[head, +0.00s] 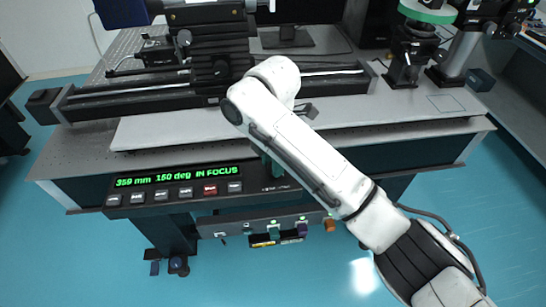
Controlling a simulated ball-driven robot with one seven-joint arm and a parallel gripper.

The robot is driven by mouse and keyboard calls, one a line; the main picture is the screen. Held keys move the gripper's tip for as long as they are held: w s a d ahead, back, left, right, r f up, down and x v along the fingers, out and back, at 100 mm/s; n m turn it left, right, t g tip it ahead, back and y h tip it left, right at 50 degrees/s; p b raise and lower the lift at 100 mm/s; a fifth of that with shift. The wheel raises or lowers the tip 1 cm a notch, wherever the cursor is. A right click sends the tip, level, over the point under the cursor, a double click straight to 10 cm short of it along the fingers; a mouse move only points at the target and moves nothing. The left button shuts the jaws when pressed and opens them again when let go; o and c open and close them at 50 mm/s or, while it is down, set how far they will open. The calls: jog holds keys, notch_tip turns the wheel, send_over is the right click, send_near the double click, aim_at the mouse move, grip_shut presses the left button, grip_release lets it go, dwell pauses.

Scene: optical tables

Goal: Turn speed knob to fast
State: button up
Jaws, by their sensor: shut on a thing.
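A black control panel (150,198) runs along the front of the optical table, with a green readout (176,176) saying 359 mm, 150 deg, IN FOCUS. A row of small buttons (160,195) sits under the readout, one of them red (210,190). I cannot make out a speed knob or its setting; my white arm crosses in front of the panel's right part. My arm comes up from the lower right and bends above the table's front edge.
The optical table (90,165) carries a long black rail (130,95) with a mounted instrument. Black posts with green-topped optics (428,12) stand at the back right. The blue floor (60,250) is clear at left.

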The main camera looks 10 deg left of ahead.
jog(key=m+p, duration=0.1)
jog(key=p, duration=0.1)
jog(key=m+p, duration=0.3)
jog(key=m, duration=0.1)
jog(key=shift+r+p, duration=0.25)
jog(key=shift+p, duration=0.15)
jog(key=m+p, duration=0.5)
jog(key=m, duration=0.1)
jog(key=m+p, duration=0.3)
jog(key=m, duration=0.3)
jog(key=shift+f+m, duration=0.15)
jog(key=shift+m, duration=0.25)
jog(key=m+p, duration=0.1)
jog(key=m, duration=0.4)
jog(key=shift+w, duration=0.1)
jog(key=o, duration=1.1)
jog(key=shift+f, duration=0.1)
jog(key=shift+c, duration=0.2)
notch_tip(320, 180, up, 11)
jog(key=shift+b, duration=0.45)
